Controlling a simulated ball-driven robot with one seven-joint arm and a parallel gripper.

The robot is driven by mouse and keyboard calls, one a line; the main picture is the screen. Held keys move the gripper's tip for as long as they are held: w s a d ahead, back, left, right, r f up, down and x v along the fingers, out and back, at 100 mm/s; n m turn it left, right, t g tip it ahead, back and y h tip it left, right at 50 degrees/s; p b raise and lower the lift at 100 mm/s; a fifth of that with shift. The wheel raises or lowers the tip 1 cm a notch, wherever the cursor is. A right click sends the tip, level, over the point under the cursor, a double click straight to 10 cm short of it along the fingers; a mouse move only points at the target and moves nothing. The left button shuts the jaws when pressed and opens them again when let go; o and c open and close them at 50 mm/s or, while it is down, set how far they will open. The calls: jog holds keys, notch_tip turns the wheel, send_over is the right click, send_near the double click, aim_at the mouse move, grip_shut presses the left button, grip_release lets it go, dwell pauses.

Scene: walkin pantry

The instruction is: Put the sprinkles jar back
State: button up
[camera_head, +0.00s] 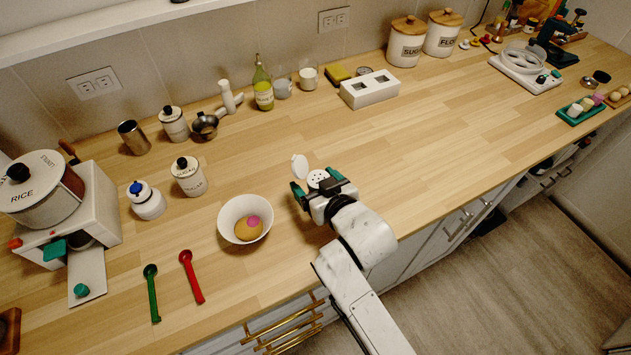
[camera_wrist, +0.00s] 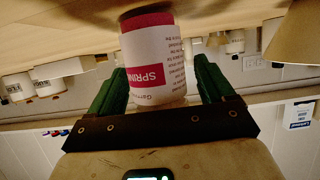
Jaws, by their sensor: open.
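The sprinkles jar (camera_head: 317,178) stands on the wooden counter, its white shaker top showing holes and its white flip cap (camera_head: 299,166) raised. In the wrist view the jar (camera_wrist: 153,62) shows a white and pink label with the letters "SPRIN". My gripper (camera_head: 316,182) is open, with its green fingers on either side of the jar. In the wrist view the jar sits between the fingers, with a gap visible on the right side. Most of the jar's body is hidden by my gripper in the head view.
A white bowl (camera_head: 228,232) with a round tan item and a pink piece stands left of my gripper. A white block with two square openings (camera_head: 372,98) stands behind. Red (camera_head: 191,277) and green (camera_head: 151,293) measuring spoons lie front left.

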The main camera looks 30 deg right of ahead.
jog(key=shift+r, duration=0.15)
jog(key=b+v, duration=0.1)
jog(key=v, duration=1.1)
dwell(1.9)
